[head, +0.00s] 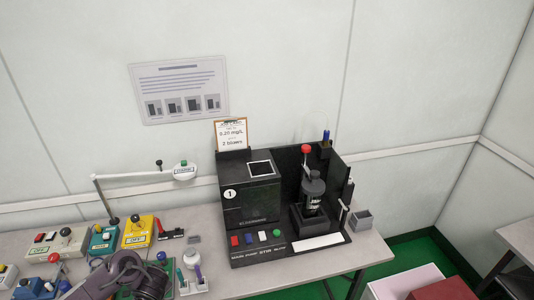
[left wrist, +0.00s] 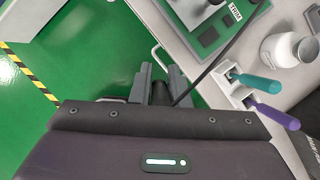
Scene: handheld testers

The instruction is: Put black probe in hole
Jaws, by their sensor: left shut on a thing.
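My left gripper (left wrist: 160,80) is shut on a dark piece, the black probe (left wrist: 159,94), seen low between its two grey fingers in the left wrist view. A black cable runs from near it up and right to a green tester (left wrist: 208,36) at the top. The probe's tip is hard to make out. My left arm (head: 128,277) comes in at the lower left of the head view, in front of the bench; its fingertips are hidden there. I cannot make out the hole for the probe in either view. My right gripper is not in view.
A white holder (left wrist: 232,84) carries a teal-handled tool (left wrist: 258,83) and a purple-handled one (left wrist: 275,116), near a white bottle (left wrist: 281,50). A black station (head: 250,205), a yellow tester (head: 138,232) and a teal tester (head: 104,239) stand on the bench. Green floor lies below the gripper.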

